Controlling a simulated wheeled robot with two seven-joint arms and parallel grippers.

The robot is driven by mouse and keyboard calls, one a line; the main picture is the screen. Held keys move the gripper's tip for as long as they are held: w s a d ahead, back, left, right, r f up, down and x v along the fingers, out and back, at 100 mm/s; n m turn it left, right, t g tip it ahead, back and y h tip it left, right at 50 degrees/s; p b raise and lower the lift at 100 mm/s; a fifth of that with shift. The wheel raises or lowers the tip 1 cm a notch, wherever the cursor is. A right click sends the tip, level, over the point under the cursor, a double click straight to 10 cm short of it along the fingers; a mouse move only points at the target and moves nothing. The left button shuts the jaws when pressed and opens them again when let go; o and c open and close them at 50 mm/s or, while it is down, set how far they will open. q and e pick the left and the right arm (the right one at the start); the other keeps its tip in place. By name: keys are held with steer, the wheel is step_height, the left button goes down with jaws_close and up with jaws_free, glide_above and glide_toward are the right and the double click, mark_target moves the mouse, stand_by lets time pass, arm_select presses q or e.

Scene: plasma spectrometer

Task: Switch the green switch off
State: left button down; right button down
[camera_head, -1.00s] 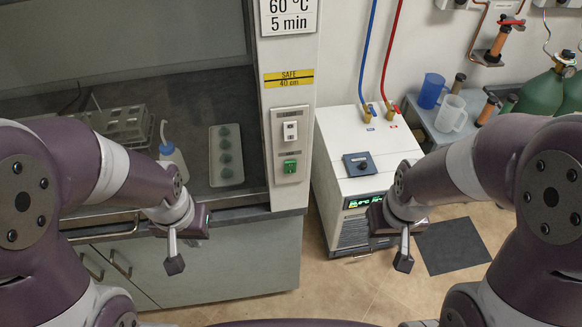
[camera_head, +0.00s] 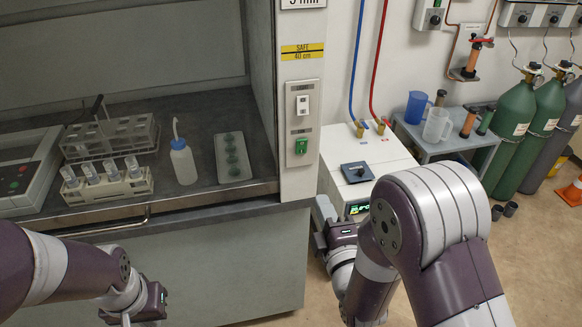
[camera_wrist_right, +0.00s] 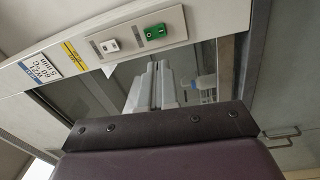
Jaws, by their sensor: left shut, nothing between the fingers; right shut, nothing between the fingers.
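The green switch (camera_head: 301,147) is on a pale panel (camera_head: 302,123) on the right post of the fume hood, below a white switch (camera_head: 302,103). It also shows near the top of the right wrist view (camera_wrist_right: 155,31). Whether it is on or off is too small to tell. My right gripper (camera_head: 322,202) is shut and empty, raised below the panel and apart from it. Its fingers (camera_wrist_right: 156,66) point toward the panel in the right wrist view. My left gripper (camera_head: 126,318) is shut and empty at the lower left, partly cut off by the picture's bottom edge.
The hood's worktop (camera_head: 200,192) holds tube racks (camera_head: 108,186), a wash bottle (camera_head: 183,163) and a tray (camera_head: 233,158). A white chiller (camera_head: 350,145) with hoses stands right of the post. Green gas cylinders (camera_head: 512,125) stand further right. Space before the panel looks clear.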

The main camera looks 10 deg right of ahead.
steer(key=r+n, duration=0.1)
steer(key=p, duration=0.3)
glide_toward(304, 143)
steer(key=shift+t, duration=0.4)
steer(key=w, duration=0.6)
steer(key=shift+w+a, duration=0.15)
steer(key=shift+w, duration=0.35)
steer(key=shift+w+b, duration=0.2)
steer(key=shift+b, duration=0.15)
steer(key=shift+s+r, duration=0.15)
steer(key=shift+r, duration=0.05)
steer(key=shift+f, duration=0.1)
